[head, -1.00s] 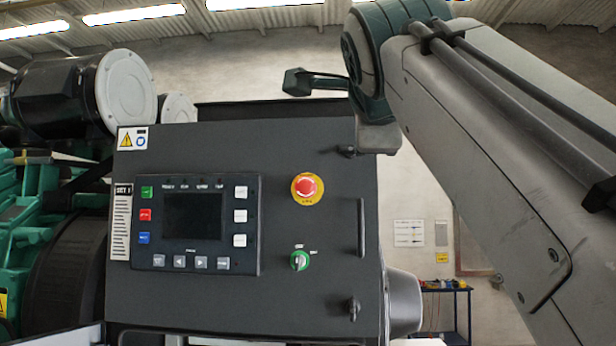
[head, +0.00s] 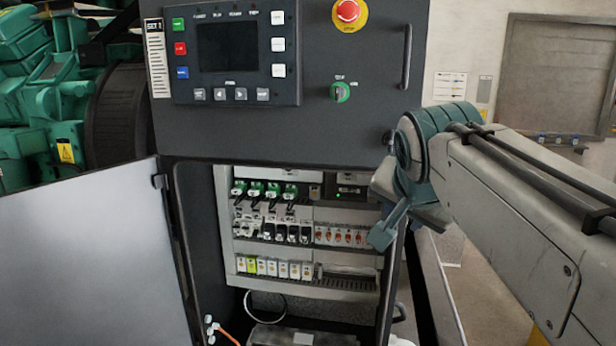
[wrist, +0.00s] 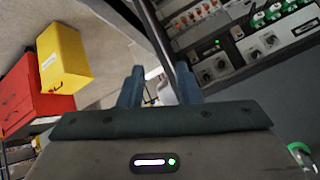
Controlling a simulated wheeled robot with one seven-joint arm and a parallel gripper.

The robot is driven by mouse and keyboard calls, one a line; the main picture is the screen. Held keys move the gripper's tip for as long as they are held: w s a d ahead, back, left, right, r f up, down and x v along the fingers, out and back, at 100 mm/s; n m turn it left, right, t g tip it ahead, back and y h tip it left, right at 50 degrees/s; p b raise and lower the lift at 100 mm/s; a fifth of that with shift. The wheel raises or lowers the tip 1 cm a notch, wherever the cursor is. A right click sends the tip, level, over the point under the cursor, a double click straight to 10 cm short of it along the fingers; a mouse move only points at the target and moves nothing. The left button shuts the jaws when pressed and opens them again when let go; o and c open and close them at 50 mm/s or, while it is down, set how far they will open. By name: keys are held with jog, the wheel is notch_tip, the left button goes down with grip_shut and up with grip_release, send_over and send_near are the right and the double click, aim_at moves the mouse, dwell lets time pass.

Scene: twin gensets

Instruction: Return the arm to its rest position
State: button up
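My arm comes in from the right of the head view, in front of the genset control cabinet (head: 290,130). The far end of the arm is partly hidden behind its own teal joint. In the wrist view my gripper (wrist: 160,86) shows two teal fingers set apart with nothing held between them. Beyond the fingers are the cabinet's edge and a pale, unclear shape. In the head view the arm's teal parts overlap the right side of the open lower compartment; I cannot tell whether they touch it.
The lower cabinet door (head: 95,255) stands open to the left. Inside are rows of breakers and terminals (head: 275,235). A red emergency stop (head: 349,12) and green switch (head: 340,92) sit above. The wrist view shows a yellow box (wrist: 63,57) and red box (wrist: 36,95).

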jog(key=s+f+n+g, duration=0.2)
jog(key=s+f, duration=0.2)
jog(key=f, duration=0.4)
jog(key=s+f+n+g+y, duration=0.1)
jog(key=s+f+n+g, duration=0.1)
jog(key=s+f, duration=0.3)
jog(key=s+f+n+g, duration=0.1)
jog(key=s+f+n, duration=0.2)
jog(key=f, duration=0.9)
jog(key=shift+s+g+y, duration=0.3)
jog(key=shift+s+g, duration=0.1)
jog(key=shift+s, duration=0.7)
jog(key=shift+o, duration=0.6)
